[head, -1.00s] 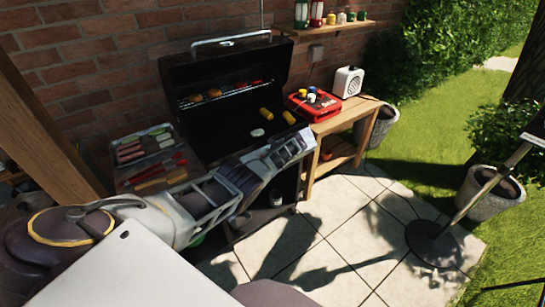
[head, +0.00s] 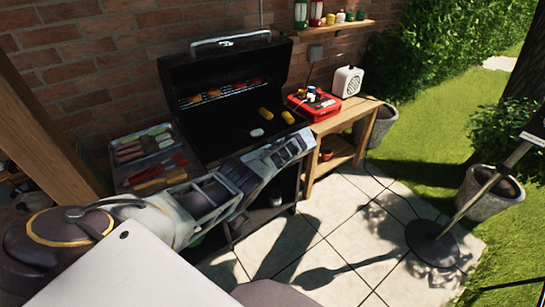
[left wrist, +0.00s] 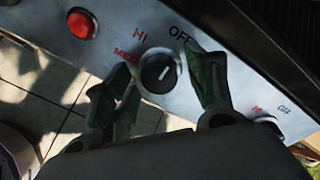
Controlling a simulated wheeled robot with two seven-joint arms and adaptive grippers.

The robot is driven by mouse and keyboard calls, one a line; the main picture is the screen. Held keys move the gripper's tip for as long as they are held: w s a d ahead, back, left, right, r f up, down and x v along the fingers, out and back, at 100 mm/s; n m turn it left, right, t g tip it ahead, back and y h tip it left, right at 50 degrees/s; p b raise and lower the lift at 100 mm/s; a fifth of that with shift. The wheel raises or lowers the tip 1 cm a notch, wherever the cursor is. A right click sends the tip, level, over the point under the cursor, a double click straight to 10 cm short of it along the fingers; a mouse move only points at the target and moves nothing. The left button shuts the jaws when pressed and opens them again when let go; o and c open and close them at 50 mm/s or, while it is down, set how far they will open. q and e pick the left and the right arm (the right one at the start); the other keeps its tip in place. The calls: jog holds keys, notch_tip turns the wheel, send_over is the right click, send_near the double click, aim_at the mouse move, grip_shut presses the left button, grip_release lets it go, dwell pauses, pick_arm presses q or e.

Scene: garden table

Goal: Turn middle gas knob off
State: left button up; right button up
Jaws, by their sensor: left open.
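In the left wrist view, a black round gas knob (left wrist: 158,71) with a white pointer line sits on the grill's silver control panel (left wrist: 35,75). The labels MED, HI and OFF are printed around it. The pointer slants up and right, roughly between HI and OFF. My left gripper (left wrist: 160,77) is open, with one dark finger on each side of this knob; I cannot tell whether they touch it. In the head view, my left gripper (head: 255,170) is at the front of the black grill (head: 215,135), and the knobs cannot be made out. My right gripper is not visible.
A red button (left wrist: 82,23) is left of the knob. Another knob (left wrist: 265,121) is partly hidden at lower right. A food tray (head: 120,178) lies left of the grill; a wooden side table (head: 345,118) with a red case (head: 318,106) stands right. Paving (head: 330,235) is open in front.

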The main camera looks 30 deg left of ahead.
pick_arm(q)
jog(key=shift+r, duration=0.1)
jog(key=shift+d+r, duration=0.15)
jog(key=shift+r, duration=0.05)
jog(key=v, duration=1.1)
dwell(1.1)
jog(key=shift+s+d, duration=0.1)
jog(key=shift+d, duration=0.05)
dwell(0.5)
